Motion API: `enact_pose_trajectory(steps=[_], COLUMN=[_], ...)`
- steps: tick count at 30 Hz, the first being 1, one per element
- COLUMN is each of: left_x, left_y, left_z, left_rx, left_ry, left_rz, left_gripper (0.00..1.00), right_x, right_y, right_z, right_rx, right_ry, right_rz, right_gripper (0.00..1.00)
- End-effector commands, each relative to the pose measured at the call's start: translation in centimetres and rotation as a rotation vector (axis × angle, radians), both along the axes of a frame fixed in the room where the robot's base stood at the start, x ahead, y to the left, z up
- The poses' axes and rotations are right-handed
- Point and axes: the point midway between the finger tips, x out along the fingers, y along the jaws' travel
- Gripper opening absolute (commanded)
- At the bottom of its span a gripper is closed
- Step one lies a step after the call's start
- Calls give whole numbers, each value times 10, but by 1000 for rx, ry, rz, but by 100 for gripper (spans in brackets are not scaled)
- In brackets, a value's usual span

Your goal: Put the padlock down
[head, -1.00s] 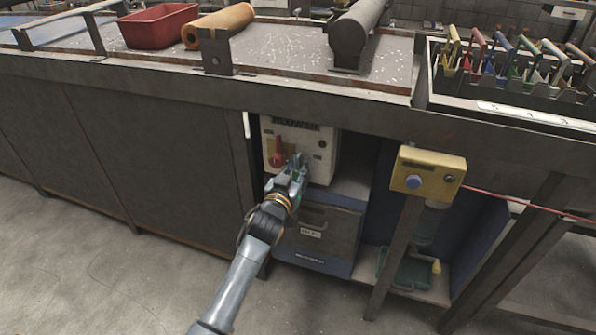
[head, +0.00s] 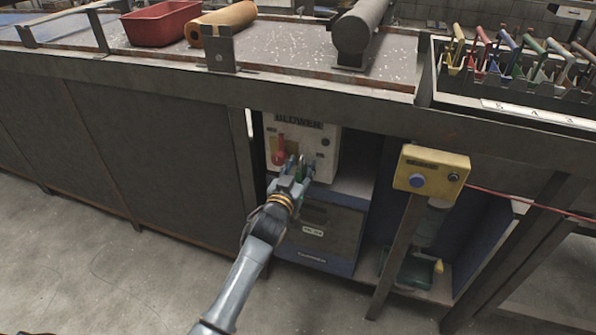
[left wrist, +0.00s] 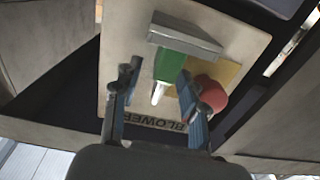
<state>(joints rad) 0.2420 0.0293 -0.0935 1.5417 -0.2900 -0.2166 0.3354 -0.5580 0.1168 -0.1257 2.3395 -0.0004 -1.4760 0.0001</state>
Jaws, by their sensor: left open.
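A green padlock (left wrist: 170,66) with a pale shackle shows in the left wrist view, against a small grey ledge (left wrist: 185,38) on the front of the blower box. My left gripper (left wrist: 158,76) is open, with one finger on each side of the padlock. I cannot tell whether either finger touches it. In the head view the left gripper (head: 294,166) is in front of the lower part of the blower box (head: 318,148), and a little green shows at its fingers. My right gripper is not in view.
A red switch knob (head: 279,150) on a yellow plate is close beside the left fingers. The bench edge (head: 200,88) overhangs the box. A yellow control box (head: 431,172) on a post stands to the right.

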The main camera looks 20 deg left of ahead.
Motion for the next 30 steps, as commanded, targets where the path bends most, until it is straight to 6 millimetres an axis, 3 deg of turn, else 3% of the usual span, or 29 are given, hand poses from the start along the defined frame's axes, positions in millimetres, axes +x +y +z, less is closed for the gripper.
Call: enact_pose_trajectory(steps=[3, 5, 18, 27, 30], left_x=[-6, -15, -100, -120, -125], left_y=[0, 0, 2, 3, 4], left_z=[2, 1, 2, 1, -11], left_rx=[0, 0, -1, 0, 4], left_ry=[1, 2, 1, 1, 42], left_rz=[0, 0, 0, 1, 5], left_gripper=[43, 43, 43, 43, 43], right_x=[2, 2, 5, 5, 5], right_y=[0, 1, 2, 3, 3], right_z=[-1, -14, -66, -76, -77], right_rx=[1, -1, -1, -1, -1], right_ry=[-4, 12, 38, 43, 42], right_rz=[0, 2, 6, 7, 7], right_gripper=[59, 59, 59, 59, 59])
